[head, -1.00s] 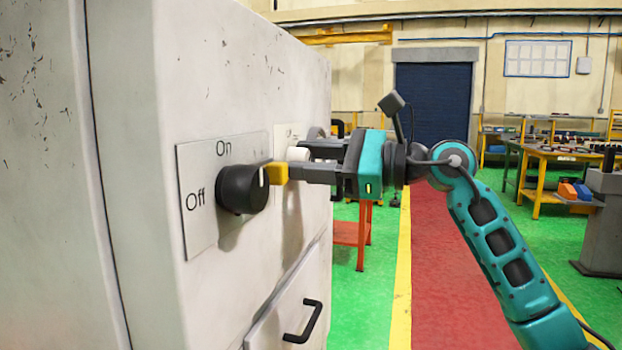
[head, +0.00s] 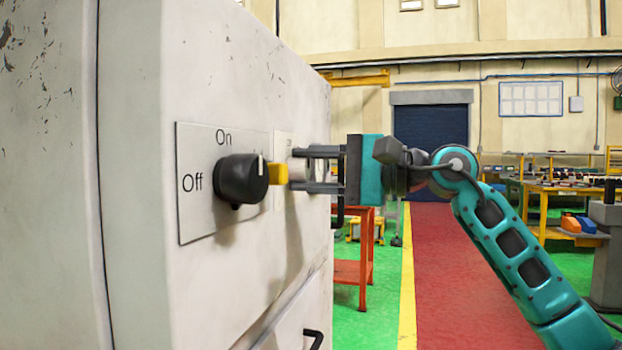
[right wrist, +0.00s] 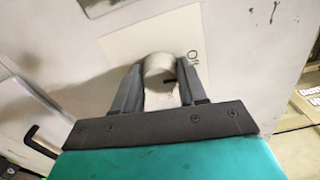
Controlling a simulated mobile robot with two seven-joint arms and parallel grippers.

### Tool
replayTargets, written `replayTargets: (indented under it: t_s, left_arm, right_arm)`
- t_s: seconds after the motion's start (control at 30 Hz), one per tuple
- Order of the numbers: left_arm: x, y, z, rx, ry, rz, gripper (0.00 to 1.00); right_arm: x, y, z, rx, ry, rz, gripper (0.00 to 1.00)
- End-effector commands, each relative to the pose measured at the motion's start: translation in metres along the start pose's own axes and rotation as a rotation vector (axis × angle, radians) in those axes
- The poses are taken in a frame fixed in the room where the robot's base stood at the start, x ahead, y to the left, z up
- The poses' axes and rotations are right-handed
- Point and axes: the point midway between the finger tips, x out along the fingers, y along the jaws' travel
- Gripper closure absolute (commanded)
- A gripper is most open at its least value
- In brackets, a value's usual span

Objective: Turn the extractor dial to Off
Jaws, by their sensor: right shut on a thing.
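My right gripper (head: 303,170) reaches in from the right to the side of the pale cabinet. Its two grey fingers are shut on a white round dial (right wrist: 158,66), one on each side. In the head view the dial (head: 297,167) is partly hidden by the fingers. The dial stands on a pale label plate (right wrist: 125,45); part of a word starting with "O" shows beside it, and its full text cannot be read. A short dark mark shows near the dial's lower edge. My left gripper is not in view.
A larger black dial (head: 241,180) sits left of the gripper on a plate (head: 195,222) marked On and Off. A yellow block (head: 277,173) is between it and my fingers. A dark handle (head: 313,338) is below. An orange-red stand (head: 352,272) is behind; the red aisle is clear.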

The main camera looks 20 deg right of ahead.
Motion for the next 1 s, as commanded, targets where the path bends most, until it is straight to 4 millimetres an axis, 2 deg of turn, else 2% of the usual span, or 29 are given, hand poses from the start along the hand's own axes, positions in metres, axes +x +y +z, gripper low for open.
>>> replayTargets:
  t_s: [0.33, 0.87, 0.9, 1.0]
  left_arm:
    - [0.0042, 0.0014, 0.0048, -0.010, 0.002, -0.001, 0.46]
    - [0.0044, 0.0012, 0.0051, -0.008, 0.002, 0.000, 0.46]
    - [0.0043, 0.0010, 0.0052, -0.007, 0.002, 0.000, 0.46]
    - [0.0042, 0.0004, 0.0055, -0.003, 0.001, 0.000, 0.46]
  right_arm:
    - [0.0001, 0.0011, -0.0002, -0.128, 0.000, 0.002, 0.89]
    - [0.0000, 0.0006, 0.0000, -0.149, 0.000, 0.002, 0.89]
    - [0.0000, 0.0006, 0.0000, -0.149, 0.000, 0.002, 0.55]
    - [0.0000, 0.0006, 0.0000, -0.148, 0.000, 0.001, 0.45]
